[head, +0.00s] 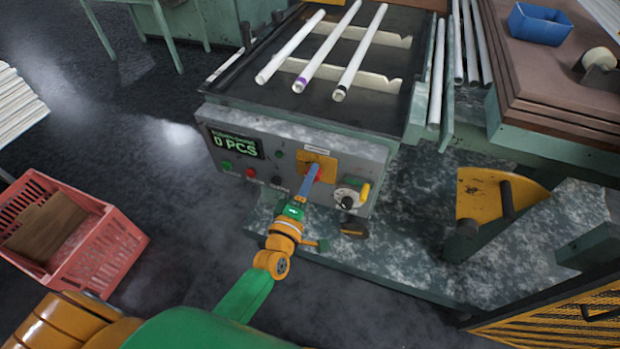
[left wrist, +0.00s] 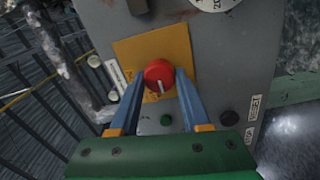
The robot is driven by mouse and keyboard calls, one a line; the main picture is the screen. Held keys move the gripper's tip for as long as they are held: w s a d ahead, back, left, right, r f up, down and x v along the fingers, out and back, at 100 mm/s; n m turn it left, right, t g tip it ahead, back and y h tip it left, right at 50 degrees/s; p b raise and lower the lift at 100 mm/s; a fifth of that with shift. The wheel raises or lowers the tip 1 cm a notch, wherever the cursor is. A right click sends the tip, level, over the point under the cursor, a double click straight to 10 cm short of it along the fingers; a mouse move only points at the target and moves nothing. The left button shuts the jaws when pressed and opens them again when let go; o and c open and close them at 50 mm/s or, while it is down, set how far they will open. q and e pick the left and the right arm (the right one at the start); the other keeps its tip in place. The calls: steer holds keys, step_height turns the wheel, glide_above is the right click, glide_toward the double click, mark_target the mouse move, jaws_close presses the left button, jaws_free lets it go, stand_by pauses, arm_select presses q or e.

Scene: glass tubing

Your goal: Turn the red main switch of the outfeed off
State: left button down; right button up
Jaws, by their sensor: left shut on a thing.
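The red main switch (left wrist: 159,73) is a round red knob with a white mark, on a yellow plate (left wrist: 125,50) on the grey control panel. In the left wrist view the white mark points down the picture, towards my gripper's base. The yellow plate also shows in the head view (head: 330,161). My left gripper (head: 314,170) reaches up to the plate from below and hides most of the knob there. In the left wrist view its two blue fingers (left wrist: 164,82) are closed against both sides of the knob. My right gripper is in neither view.
The panel has a display (head: 235,143) reading "0 PCS", small buttons and a white dial (head: 350,193) right of the switch. White tubes (head: 325,50) lie on the rack above. A red crate (head: 120,235) stands on the floor at left.

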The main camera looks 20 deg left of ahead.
arm_select(q)
steer(key=shift+c, duration=1.8)
jaws_free()
steer(key=s, duration=0.7)
steer(key=shift+f, duration=0.15)
steer(key=shift+a, duration=0.1)
